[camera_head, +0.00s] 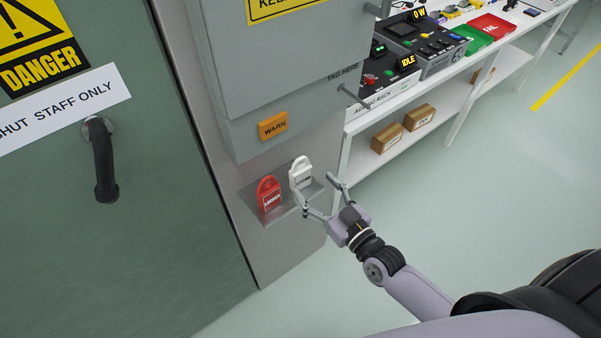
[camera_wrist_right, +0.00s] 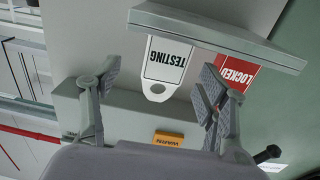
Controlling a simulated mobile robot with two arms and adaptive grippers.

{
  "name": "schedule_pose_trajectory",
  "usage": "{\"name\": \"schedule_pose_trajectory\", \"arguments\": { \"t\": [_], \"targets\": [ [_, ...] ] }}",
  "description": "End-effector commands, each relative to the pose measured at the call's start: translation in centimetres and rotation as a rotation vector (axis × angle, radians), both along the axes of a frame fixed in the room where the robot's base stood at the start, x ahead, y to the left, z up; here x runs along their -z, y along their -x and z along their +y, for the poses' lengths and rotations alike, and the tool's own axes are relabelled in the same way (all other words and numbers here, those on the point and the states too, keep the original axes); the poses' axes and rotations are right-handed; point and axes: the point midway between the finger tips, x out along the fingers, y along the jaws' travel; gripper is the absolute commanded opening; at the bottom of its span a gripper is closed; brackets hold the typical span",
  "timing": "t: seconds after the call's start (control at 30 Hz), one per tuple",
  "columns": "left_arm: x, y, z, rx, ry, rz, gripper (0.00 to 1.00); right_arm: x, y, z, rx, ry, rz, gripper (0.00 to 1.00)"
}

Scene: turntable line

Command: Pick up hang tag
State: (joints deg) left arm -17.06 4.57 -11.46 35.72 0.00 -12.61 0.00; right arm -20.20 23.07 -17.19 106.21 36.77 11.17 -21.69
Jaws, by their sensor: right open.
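A white hang tag marked TESTING (camera_head: 300,173) stands on a small grey shelf (camera_head: 284,208) on the cabinet front. A red hang tag marked LOCKED (camera_head: 268,195) stands to its left on the same shelf. My right gripper (camera_head: 315,187) is open and empty, just right of the white tag. In the right wrist view, which is upside down, the white tag (camera_wrist_right: 163,62) shows between the spread fingers (camera_wrist_right: 158,77). The red tag (camera_wrist_right: 237,72) shows behind the right-hand finger. I cannot tell whether a finger touches a tag. My left gripper is not in view.
An orange WARN plate (camera_head: 273,125) is on the cabinet above the shelf. A peg (camera_head: 353,97) sticks out beside the words TAG HERE. A green door with a dark handle (camera_head: 104,165) is at left. A white bench (camera_head: 440,85) with devices stands behind; the right floor is clear.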

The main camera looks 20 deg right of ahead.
Motion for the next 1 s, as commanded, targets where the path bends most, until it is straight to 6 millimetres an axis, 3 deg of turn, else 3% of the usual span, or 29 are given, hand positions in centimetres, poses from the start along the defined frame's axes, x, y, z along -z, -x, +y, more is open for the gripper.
{"name": "schedule_pose_trajectory", "arguments": {
  "t": [0.4, 0.7, 1.0],
  "targets": [
    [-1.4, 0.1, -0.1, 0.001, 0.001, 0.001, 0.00, -0.4, -4.5, 2.2, 0.000, 0.001, -0.001, 0.68],
    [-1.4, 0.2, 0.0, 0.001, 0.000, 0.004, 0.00, -0.3, -4.9, 2.4, 0.000, 0.001, 0.000, 0.68],
    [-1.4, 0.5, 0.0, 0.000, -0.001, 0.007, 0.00, -0.3, -4.9, 2.4, 0.000, 0.001, 0.000, 0.48]
  ]
}}
